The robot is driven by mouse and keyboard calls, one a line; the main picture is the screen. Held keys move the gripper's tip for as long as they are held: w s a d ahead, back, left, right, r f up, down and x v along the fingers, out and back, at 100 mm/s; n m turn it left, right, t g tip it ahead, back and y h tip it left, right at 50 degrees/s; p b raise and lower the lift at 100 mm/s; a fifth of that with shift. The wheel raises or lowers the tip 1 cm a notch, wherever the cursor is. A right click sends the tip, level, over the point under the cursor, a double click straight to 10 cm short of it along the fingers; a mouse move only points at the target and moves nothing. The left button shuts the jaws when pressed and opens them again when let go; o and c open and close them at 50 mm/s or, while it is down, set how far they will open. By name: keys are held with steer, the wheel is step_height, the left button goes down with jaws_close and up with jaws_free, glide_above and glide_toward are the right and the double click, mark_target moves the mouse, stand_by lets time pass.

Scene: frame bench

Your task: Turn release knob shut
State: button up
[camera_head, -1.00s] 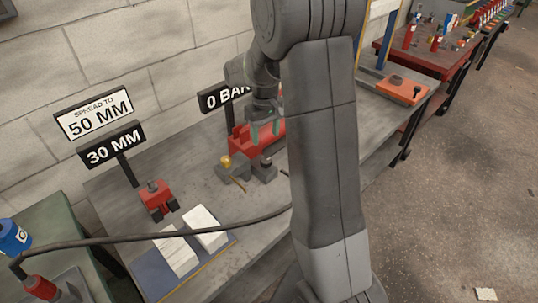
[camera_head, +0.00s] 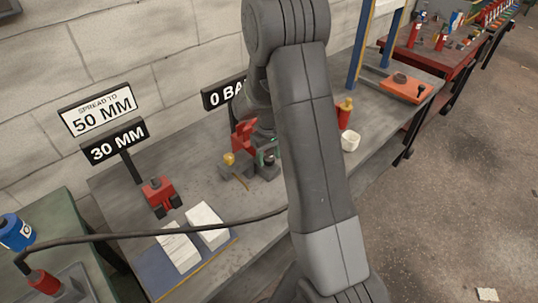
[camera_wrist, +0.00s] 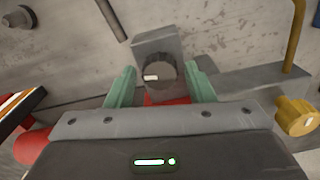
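A dark round knob (camera_wrist: 157,75) with a white mark, which looks like the release knob, sits on a grey block (camera_wrist: 158,43) in the wrist view. In the head view the knob (camera_head: 268,158) shows just below my gripper. My gripper (camera_wrist: 162,84) is open, with one teal finger on each side of the knob's near part. I cannot tell whether the fingers touch it. The red pump body (camera_head: 244,135) is partly hidden behind my arm. A yellow knob (camera_wrist: 297,116) stands to the right in the wrist view, and it also shows in the head view (camera_head: 229,158).
A yellow rod (camera_wrist: 295,35) rises near the grey block. Signs read "0 BA…" (camera_head: 223,95), partly hidden, and "30 MM" (camera_head: 115,142). A black hose (camera_head: 150,237) crosses the bench front. A white cup (camera_head: 350,141) stands right.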

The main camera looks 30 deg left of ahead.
steer(key=c, duration=0.7)
steer(key=shift+m, duration=0.4)
steer(key=m+b, duration=0.1)
steer(key=m, duration=0.2)
steer(key=m+b, duration=0.1)
steer(key=m, duration=0.3)
steer(key=shift+m, duration=0.3)
steer(key=m, duration=0.3)
steer(key=shift+b, duration=0.4)
steer(key=shift+m, duration=2.2)
